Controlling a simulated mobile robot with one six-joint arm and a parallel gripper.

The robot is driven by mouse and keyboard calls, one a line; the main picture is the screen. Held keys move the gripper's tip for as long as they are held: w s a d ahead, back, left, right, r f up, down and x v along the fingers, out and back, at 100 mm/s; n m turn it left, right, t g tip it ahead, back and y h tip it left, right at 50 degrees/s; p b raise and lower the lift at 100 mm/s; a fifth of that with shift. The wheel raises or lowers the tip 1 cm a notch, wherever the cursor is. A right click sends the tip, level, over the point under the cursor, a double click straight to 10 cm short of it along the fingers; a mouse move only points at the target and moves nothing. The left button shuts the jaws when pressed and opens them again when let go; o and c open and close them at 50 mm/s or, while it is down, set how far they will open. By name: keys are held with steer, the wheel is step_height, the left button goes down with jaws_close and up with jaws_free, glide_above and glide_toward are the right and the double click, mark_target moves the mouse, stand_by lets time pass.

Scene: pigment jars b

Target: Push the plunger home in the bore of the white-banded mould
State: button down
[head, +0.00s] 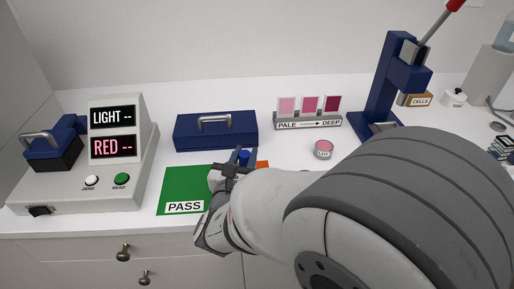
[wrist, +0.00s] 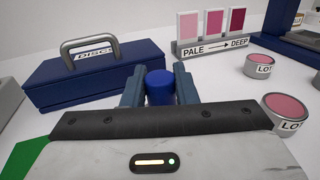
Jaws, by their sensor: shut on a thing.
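My gripper (head: 245,160) is over the counter near the green PASS mat, in front of the navy DISCS box. Its two blue-grey fingers (wrist: 159,88) are shut on a round, blue, flat-topped cylinder (wrist: 159,87). The cylinder also shows between the fingers in the head view (head: 243,157). I cannot tell whether it is the plunger; its lower part is hidden by the gripper body. No white-banded mould and no bore can be made out in either view. My arm covers the front right of the counter in the head view.
Behind the gripper are the navy DISCS box (head: 216,131) and the PALE-to-DEEP swatch stand (head: 308,120). A pink LOT jar (head: 323,150) stands right; another (wrist: 287,110) is nearer. The reader (head: 85,185) is left. The blue lever press (head: 380,100) is back right.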

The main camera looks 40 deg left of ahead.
steer(key=c, duration=1.1)
jaws_free()
steer(key=shift+s, duration=0.1)
steer(key=v, duration=0.7)
steer(key=shift+s+d, duration=0.2)
steer(key=shift+s, duration=0.1)
